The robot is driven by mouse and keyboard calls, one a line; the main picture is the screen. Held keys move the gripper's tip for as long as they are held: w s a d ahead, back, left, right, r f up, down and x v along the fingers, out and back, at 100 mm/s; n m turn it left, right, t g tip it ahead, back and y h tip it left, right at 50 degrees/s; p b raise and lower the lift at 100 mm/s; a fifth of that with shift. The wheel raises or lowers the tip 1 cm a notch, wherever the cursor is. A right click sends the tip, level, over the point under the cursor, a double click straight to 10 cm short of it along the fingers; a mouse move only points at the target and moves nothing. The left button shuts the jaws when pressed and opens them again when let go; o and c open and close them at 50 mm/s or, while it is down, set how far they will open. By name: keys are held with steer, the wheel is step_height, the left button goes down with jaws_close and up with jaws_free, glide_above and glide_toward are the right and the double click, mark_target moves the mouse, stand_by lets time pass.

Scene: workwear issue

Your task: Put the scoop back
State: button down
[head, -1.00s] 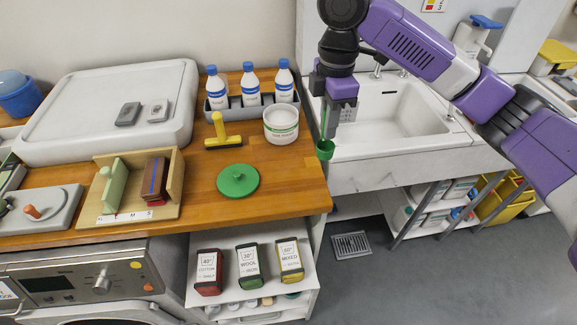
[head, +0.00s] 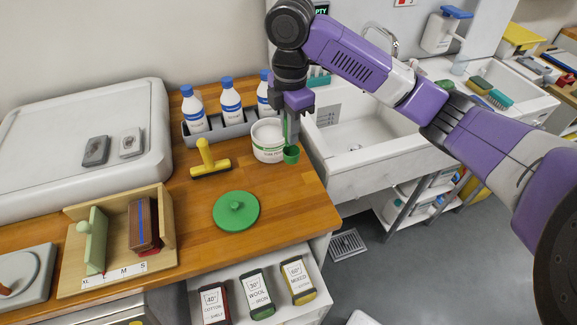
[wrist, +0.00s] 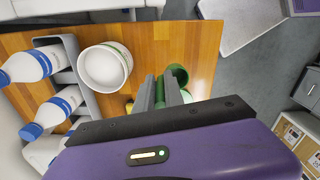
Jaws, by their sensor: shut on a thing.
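My gripper (head: 292,120) is shut on the green scoop (head: 291,155), which hangs upright with its cup at the bottom. The scoop is just right of the white tub (head: 267,142), near the right end of the wooden counter. In the wrist view the scoop (wrist: 179,75) shows between and beyond the fingers (wrist: 160,92), and the open tub (wrist: 104,66) is to their left. The tub looks empty inside.
Several blue-capped bottles (head: 231,99) stand in a grey rack behind the tub. A yellow squeegee (head: 209,162) lies left of it. The sink (head: 375,135) is to the right. Bare counter (head: 285,195) lies in front of the tub.

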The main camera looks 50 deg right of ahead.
step_height(320, 180, down, 12)
steer(key=shift+f, duration=0.2)
steer(key=shift+f, duration=0.1)
stand_by(0.3)
steer(key=c, duration=1.4)
jaws_free()
steer(key=shift+c, duration=0.2)
